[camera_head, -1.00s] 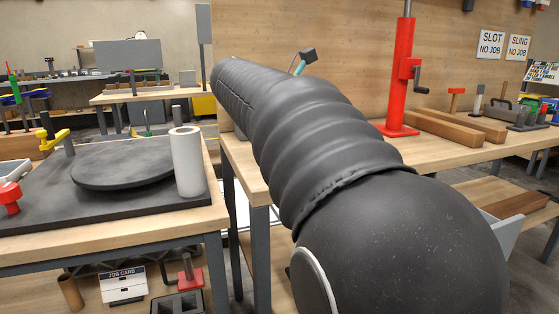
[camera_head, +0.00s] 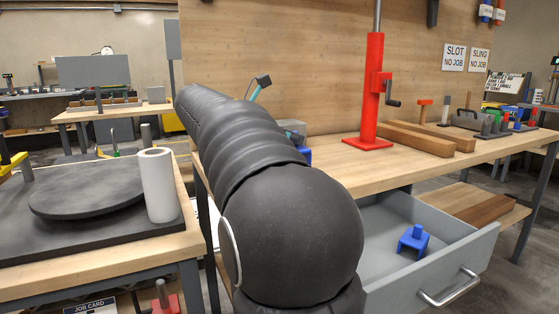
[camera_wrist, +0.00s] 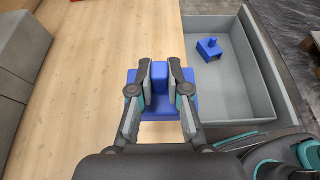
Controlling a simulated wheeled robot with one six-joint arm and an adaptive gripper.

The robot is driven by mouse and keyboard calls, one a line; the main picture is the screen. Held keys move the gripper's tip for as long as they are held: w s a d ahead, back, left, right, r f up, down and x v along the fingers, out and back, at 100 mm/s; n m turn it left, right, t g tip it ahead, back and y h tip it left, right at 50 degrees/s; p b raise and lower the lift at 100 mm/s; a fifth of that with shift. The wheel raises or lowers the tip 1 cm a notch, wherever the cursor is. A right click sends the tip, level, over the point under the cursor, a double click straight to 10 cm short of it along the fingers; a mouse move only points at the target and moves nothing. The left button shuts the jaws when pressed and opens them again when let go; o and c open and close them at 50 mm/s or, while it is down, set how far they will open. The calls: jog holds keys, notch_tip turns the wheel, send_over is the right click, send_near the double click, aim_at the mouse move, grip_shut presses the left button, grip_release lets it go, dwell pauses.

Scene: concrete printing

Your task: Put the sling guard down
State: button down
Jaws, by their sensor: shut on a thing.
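My gripper (camera_wrist: 160,75) is shut on the blue sling guard (camera_wrist: 161,98), a block with a raised middle tab between the fingers. In the wrist view it is above the wooden bench top (camera_wrist: 110,50), left of the open drawer. I cannot tell whether its underside touches the wood. In the head view a bit of the blue guard (camera_head: 306,156) shows past my arm, which hides most of the gripper. A second, similar blue piece (camera_head: 413,240) lies inside the grey drawer (camera_head: 375,222); it also shows in the wrist view (camera_wrist: 209,48).
A red stand with a crank (camera_head: 374,95) and wooden beams (camera_head: 410,138) stand on the bench to the right. A grey block (camera_wrist: 20,55) lies at the wrist view's left. Bench wood around the guard is clear. A side table holds a white roll (camera_head: 157,185).

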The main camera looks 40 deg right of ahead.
jog(key=w+f, duration=0.4)
jog(key=shift+w+d+f, duration=0.15)
jog(key=shift+d+f, duration=0.05)
jog(key=shift+f, duration=0.05)
jog(key=shift+f+p, duration=0.3)
jog(key=shift+f, duration=0.55)
jog(key=shift+f, duration=0.25)
jog(key=c, duration=1.1)
grip_release()
jog(key=shift+c, duration=0.2)
jog(key=shift+f+b, duration=0.25)
jog(key=shift+b, duration=0.75)
jog(key=p+v, duration=0.2)
jog(key=v, duration=1)
jog(key=shift+r, duration=0.35)
